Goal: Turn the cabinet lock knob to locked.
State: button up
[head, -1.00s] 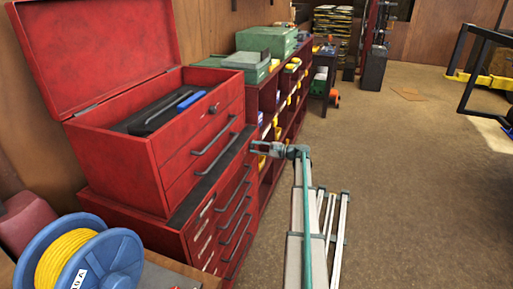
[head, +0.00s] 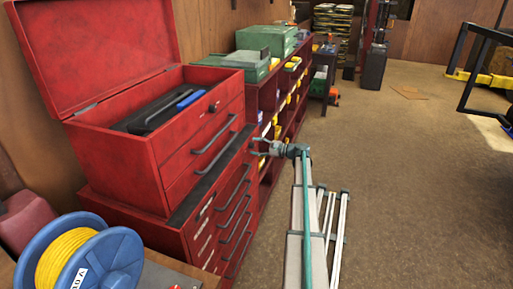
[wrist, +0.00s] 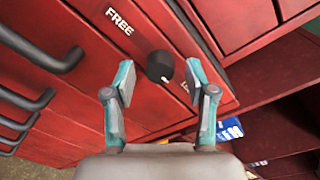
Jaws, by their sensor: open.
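The lock knob (wrist: 160,66) is a small black knob on the red cabinet front (wrist: 152,104) in the wrist view. A white FREE label (wrist: 119,21) is printed to its upper left. Part of another white label (wrist: 186,88) shows to its lower right, mostly hidden by a finger. My gripper (wrist: 158,82) is open, its teal-padded fingers on either side of the knob, with no clear contact. The direction the knob points is hard to tell. In the head view my gripper (head: 256,146) is beside the right edge of the lower red cabinet (head: 196,232).
Dark drawer handles (wrist: 40,50) lie left of the knob in the wrist view. A red shelf unit (head: 268,100) with bins stands beyond the cabinet. A blue cable reel (head: 120,252) is at the lower left. The floor (head: 400,170) on the right is mostly clear.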

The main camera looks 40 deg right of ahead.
jog(key=v, duration=1.2)
jog(key=shift+d+r, duration=0.1)
